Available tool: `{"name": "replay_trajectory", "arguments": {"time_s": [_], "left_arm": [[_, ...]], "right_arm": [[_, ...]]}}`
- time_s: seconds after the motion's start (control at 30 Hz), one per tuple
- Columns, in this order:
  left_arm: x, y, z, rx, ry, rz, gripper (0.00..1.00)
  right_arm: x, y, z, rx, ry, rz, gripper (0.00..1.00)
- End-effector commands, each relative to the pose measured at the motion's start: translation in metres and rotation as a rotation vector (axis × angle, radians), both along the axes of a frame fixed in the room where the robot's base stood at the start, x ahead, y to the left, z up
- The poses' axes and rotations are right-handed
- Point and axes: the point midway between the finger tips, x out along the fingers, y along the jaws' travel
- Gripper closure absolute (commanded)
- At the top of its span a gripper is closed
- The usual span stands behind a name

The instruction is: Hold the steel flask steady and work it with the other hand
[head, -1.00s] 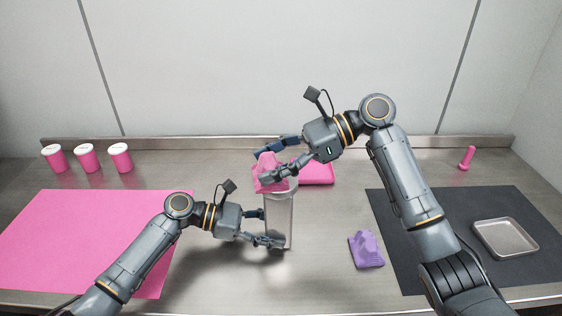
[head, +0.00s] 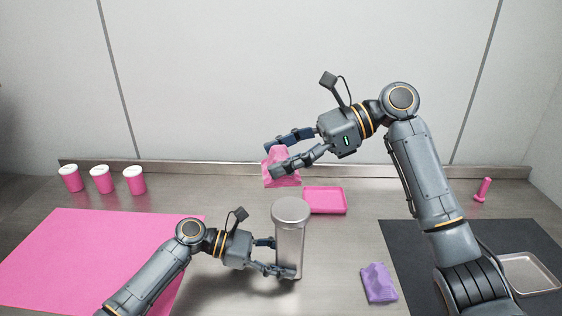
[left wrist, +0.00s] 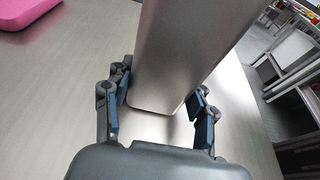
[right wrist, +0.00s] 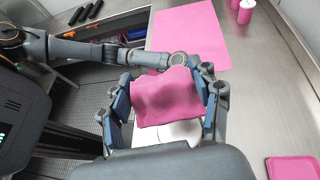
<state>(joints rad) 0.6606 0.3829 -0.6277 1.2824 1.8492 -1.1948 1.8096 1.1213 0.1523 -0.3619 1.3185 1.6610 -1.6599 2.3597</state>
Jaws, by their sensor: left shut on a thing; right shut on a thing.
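The steel flask (head: 290,241) stands upright on the counter in the head view, with a round pale lid (head: 291,209) on top. It fills the upper middle of the left wrist view (left wrist: 187,45). My left gripper (head: 285,257) is shut around its lower part. My right gripper (head: 270,160) is shut on a crumpled pink cloth (head: 281,176), held above and apart from the lid. In the right wrist view the cloth (right wrist: 168,98) sits between the fingers, with a pale round surface, seemingly the lid, partly hidden beneath it.
A pink tray (head: 325,201) lies behind the flask. A purple cloth (head: 378,284) lies to the front right. Three pink drums with white lids (head: 102,180) stand at the back left behind a pink mat (head: 85,250). A dark mat (head: 410,245), metal tray (head: 528,274) and pink peg (head: 483,190) are right.

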Motion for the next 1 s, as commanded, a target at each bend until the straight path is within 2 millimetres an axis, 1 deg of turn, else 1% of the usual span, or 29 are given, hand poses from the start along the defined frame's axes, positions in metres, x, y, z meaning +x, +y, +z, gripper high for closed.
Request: {"name": "replay_trajectory", "arguments": {"time_s": [0.37, 0.4, 0.47, 0.5, 0.83, 0.93, 1.0], "left_arm": [[0.0, 0.0, 0.0, 0.001, 0.001, 0.001, 0.72], [0.0, 0.0, 0.0, 0.001, 0.001, 0.001, 0.38], [0.0, 0.0, 0.0, 0.001, 0.001, 0.001, 0.26], [0.0, 0.0, 0.0, 0.001, 0.001, 0.001, 0.17], [0.0, 0.001, 0.0, 0.0, 0.0, 0.001, 0.17], [0.0, 0.006, 0.001, 0.001, 0.0, 0.002, 0.17], [0.001, 0.015, 0.004, 0.002, 0.0, 0.003, 0.17]], "right_arm": [[0.0, 0.0, 0.0, 0.001, -0.001, 0.0, 0.68], [0.0, 0.0, 0.0, 0.001, -0.001, 0.0, 0.68], [0.0, 0.0, 0.0, 0.001, -0.001, 0.0, 0.68], [0.0, 0.0, 0.0, 0.001, -0.001, 0.0, 0.68], [0.0, 0.0, 0.0, 0.001, -0.001, 0.0, 0.68], [0.0, 0.0, 0.0, 0.0, -0.001, 0.0, 0.68], [0.0, 0.0, 0.0, 0.001, -0.001, 0.0, 0.68]]}}
